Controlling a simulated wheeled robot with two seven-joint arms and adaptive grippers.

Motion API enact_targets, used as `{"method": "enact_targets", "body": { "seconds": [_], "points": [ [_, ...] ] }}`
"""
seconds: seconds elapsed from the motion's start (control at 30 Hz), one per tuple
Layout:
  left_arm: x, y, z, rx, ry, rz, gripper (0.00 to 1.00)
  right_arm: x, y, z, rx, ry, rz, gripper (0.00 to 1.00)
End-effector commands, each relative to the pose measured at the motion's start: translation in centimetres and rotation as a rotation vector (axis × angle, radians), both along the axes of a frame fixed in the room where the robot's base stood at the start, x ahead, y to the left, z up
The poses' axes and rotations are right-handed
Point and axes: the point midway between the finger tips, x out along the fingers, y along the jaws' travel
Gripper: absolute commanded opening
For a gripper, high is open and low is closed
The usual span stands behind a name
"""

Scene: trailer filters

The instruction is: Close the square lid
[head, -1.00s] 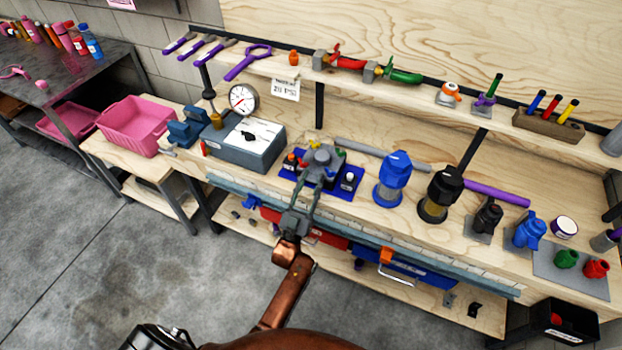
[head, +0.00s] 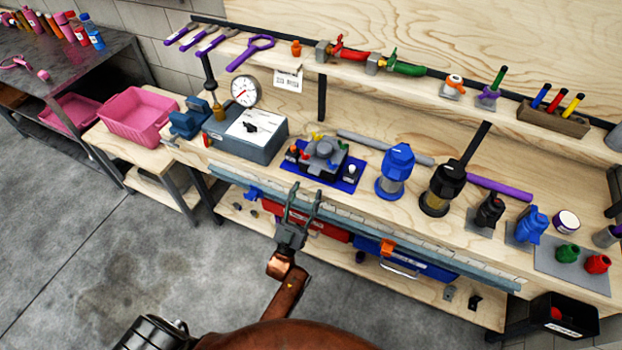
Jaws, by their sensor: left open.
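A grey square device (head: 324,153) with a round knob on top sits on a blue mat (head: 345,183) on the workbench, with small red, yellow and blue parts around it. Its flat square top looks level, but I cannot tell whether this is the lid or whether it is fully seated. My left gripper (head: 306,190) is open and empty, just in front of the mat over the bench's front edge. Its two fingers point toward the device and stand apart from it. My right gripper is not in view.
A grey box with a white top (head: 248,133) and a gauge (head: 245,90) stand left of the mat. A blue filter (head: 396,170) and a black filter (head: 440,190) stand to the right. A pink bin (head: 138,115) is at the left.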

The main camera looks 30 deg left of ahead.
Motion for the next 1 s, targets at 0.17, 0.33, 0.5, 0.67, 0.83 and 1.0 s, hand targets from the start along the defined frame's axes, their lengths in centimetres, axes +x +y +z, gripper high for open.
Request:
{"method": "enact_targets", "body": {
  "seconds": [0.17,0.33,0.5,0.67,0.83,1.0],
  "points": [
    [-2.7,-0.1,-1.8,0.001,-0.004,0.000,0.46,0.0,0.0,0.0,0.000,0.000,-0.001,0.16],
    [-4.0,-0.2,-2.6,0.002,-0.009,-0.001,0.46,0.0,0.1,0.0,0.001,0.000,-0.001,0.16],
    [-4.3,-0.2,-2.7,0.002,-0.012,-0.002,0.46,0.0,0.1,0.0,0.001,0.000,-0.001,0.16],
    [-4.3,-0.2,-2.7,0.002,-0.012,-0.002,0.46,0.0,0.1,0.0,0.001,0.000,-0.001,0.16],
    [-4.3,-0.2,-2.7,0.002,-0.012,-0.002,0.46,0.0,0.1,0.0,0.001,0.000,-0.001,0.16],
    [-4.2,-0.3,-3.1,0.002,0.002,-0.003,0.46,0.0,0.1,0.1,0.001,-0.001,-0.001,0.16]
  ]
}}
